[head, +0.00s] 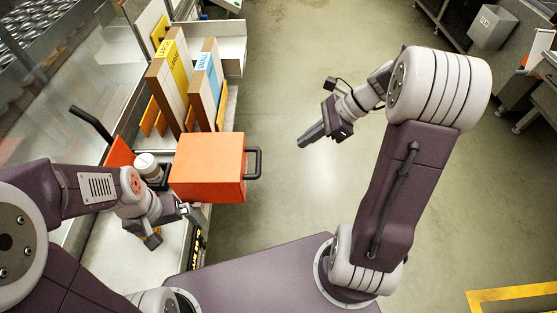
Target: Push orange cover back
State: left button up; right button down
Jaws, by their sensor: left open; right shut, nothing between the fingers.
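The orange cover (207,160) is a box-like block with a black handle (254,163) on its right side. It sits at the edge of the bench, left of the picture's middle. My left gripper (171,226) is just below and left of the cover, near its lower left corner. It is open, and whether it touches the cover cannot be told. My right gripper (312,136) is shut and empty, over the open floor well to the right of the cover.
Upright boards with yellow and blue labels (205,72) stand behind the cover. A black lever (91,123) and a white round part (147,166) are left of it. A grey bin (491,27) is at the far right. The floor (300,60) in the middle is clear.

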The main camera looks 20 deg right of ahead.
aim_at(202, 156)
pick_arm(q)
jog(key=shift+s, duration=0.1)
jog(key=shift+a, duration=0.15)
pick_arm(e)
jog(key=a+r+x, duration=0.1)
jog(key=a+x, duration=0.1)
jog(key=x, duration=1.1)
jog(key=shift+w+r, duration=0.25)
jog(key=shift+r, duration=0.05)
pick_arm(q)
jog(key=shift+f, duration=0.1)
pick_arm(e)
jog(key=shift+d, duration=0.1)
jog(key=w+a+p, duration=0.1)
jog(key=w+a, duration=0.1)
jog(key=a, duration=0.4)
jog(key=w+a, duration=0.1)
jog(key=a, duration=0.6)
jog(key=w+a+p, duration=0.1)
jog(key=w+a, duration=0.1)
jog(key=a, duration=0.5)
jog(key=shift+w+a+p, duration=0.1)
jog(key=shift+w+p, duration=0.2)
jog(key=shift+w, duration=0.05)
pick_arm(q)
jog(key=r, duration=0.2)
jog(key=shift+d+r, duration=0.2)
jog(key=shift+r, duration=0.2)
